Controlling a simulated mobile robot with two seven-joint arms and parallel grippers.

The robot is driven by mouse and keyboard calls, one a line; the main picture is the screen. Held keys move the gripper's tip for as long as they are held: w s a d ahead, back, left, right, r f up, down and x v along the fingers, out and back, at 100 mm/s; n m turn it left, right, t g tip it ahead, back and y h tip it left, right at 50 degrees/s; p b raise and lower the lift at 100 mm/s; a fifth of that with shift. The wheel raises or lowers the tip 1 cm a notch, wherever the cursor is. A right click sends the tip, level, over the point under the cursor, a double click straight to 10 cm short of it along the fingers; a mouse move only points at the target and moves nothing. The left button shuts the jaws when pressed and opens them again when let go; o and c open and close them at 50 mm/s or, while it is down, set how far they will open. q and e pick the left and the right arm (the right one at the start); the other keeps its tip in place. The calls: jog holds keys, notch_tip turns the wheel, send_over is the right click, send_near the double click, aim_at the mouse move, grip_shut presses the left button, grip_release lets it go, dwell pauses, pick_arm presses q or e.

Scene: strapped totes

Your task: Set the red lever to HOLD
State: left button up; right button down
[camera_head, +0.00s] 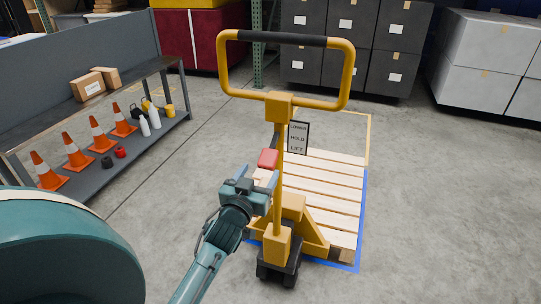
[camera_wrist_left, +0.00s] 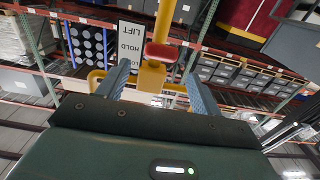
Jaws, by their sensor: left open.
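The red lever (camera_head: 268,158) sticks out to the left of the yellow post of a pallet jack (camera_head: 278,105). In the head view its red end sits low, a little below the level of the word LIFT on the label plate (camera_head: 299,138), which reads LOWER, HOLD, LIFT from top to bottom. My left gripper (camera_head: 257,176) is open just below the red end. In the wrist view the red lever (camera_wrist_left: 163,52) lies beyond and between the open fingers (camera_wrist_left: 157,72), apparently untouched, and the plate (camera_wrist_left: 130,42) shows upside down. My right gripper is not in view.
A wooden pallet (camera_head: 325,190) lies behind the jack's post inside a taped floor outline. A shelf (camera_head: 110,150) with orange cones, bottles and boxes stands at left. Dark crates (camera_head: 345,60) and white boxes (camera_head: 485,65) stand at the back. The floor at right is clear.

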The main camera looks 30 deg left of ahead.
aim_at(267, 161)
pick_arm(q)
jog(key=x, duration=0.8)
jog(key=shift+w, duration=0.3)
jog(key=c, duration=1.3)
jog(key=shift+c, duration=0.5)
